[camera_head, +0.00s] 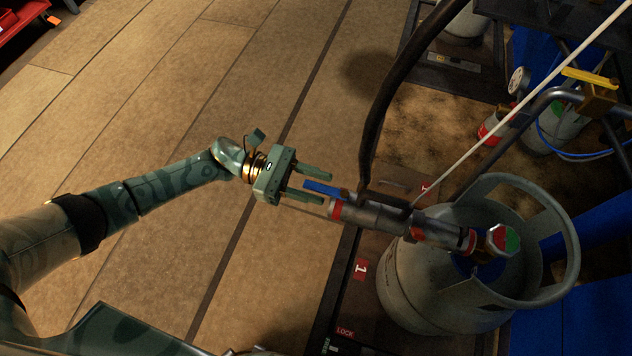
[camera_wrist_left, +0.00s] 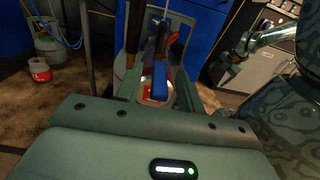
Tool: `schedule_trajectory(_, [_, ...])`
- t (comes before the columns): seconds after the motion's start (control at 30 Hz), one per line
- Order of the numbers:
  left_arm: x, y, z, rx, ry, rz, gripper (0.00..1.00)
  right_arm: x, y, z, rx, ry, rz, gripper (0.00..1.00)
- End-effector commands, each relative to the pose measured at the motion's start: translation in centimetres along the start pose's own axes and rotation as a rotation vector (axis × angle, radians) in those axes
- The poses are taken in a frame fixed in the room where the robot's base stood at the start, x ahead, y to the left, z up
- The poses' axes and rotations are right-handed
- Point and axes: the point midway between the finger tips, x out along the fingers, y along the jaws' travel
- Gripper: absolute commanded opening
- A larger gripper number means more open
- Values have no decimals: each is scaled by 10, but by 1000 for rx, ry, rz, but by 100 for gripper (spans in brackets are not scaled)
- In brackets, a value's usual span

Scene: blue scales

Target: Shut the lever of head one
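The head with the blue lever (camera_head: 322,188) is a grey and red metal body (camera_head: 375,214) running to the valve of a grey gas cylinder (camera_head: 440,290), beside labels marked 1. The lever points left, roughly along the body. My left gripper (camera_head: 324,186) is open, with its two fingers on either side of the lever's free end. In the left wrist view the lever (camera_wrist_left: 160,84) stands between the fingers with gaps; contact cannot be told. My right gripper does not show in the head view; part of my right arm shows at the right of the left wrist view, its fingers unclear.
A black hose (camera_head: 385,110) rises from the head. A thin pale rod (camera_head: 515,108) crosses above the cylinder, whose grey collar (camera_head: 565,235) stands at the right. The tan floor (camera_head: 180,80) at the left is clear.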

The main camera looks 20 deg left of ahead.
Motion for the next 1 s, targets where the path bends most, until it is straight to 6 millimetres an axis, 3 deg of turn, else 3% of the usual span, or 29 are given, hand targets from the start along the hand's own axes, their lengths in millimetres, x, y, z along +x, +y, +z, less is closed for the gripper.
schedule_trajectory(0.33, [6,0,0,0,1,1,38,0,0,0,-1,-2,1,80])
schedule_trajectory(0.37, [6,0,0,0,1,1,35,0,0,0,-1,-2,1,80])
schedule_trajectory(0.5, [6,0,0,0,1,1,0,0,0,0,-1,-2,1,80])
schedule_trajectory(0.93, [6,-4,2,1,0,59,0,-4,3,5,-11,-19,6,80])
schedule_trajectory(1.0, [6,-5,3,1,0,95,0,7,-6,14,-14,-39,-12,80])
